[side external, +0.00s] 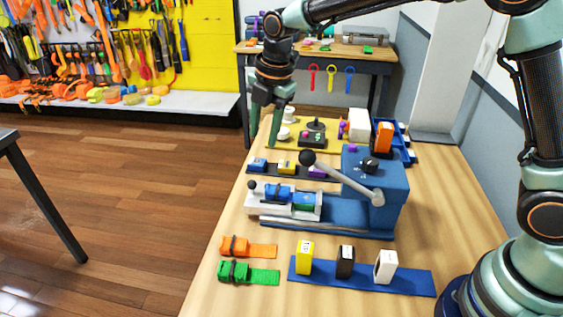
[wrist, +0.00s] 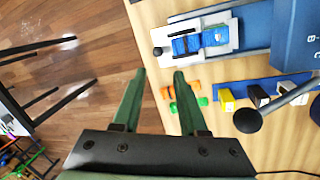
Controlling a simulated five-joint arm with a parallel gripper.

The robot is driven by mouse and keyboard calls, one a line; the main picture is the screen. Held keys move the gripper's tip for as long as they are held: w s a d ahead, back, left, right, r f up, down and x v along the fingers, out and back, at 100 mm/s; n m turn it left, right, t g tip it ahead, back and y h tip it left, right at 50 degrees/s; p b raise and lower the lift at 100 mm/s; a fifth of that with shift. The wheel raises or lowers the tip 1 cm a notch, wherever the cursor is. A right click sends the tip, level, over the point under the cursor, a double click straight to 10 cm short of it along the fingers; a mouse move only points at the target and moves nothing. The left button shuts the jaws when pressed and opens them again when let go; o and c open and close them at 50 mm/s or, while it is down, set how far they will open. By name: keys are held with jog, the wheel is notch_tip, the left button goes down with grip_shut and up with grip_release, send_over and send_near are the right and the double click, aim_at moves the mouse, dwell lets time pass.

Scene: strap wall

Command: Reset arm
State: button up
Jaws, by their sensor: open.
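My gripper (side external: 264,130) hangs above the left edge of the wooden table, at the upper middle of the side view. In the wrist view my gripper (wrist: 160,74) has its two green fingers apart, with nothing between them; floor and the table edge show behind. The blue press (side external: 382,180) stands mid-table, with a grey lever (side external: 345,182) ending in a black knob. The lever leans up to the left, and its knob (wrist: 247,120) shows at the right in the wrist view. A white carriage (side external: 254,205) holds blue and green pieces on the press's rail, apart from my gripper.
An orange strap (side external: 262,251) and a green strap (side external: 263,277) lie at the front left. A blue strip (side external: 415,283) bears yellow, black and white blocks. A yellow mat (side external: 275,146) with several items lies behind. Open floor (side external: 130,200) is left of the table.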

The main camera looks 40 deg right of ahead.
jog(key=s+d+r+m+t, duration=0.2)
jog(key=s+d+r+m, duration=0.55)
jog(key=s+m, duration=0.2)
jog(key=s+d+f+m, duration=0.1)
jog(key=s+d+m, duration=0.2)
jog(key=s+m, duration=0.2)
jog(key=s+d+f+m+t, duration=0.1)
jog(key=s+d+m, duration=0.2)
jog(key=s+m, duration=0.2)
jog(key=shift+s+d+m+h, duration=0.15)
jog(key=shift+d+m+h, duration=0.25)
jog(key=shift+m, duration=1.25)
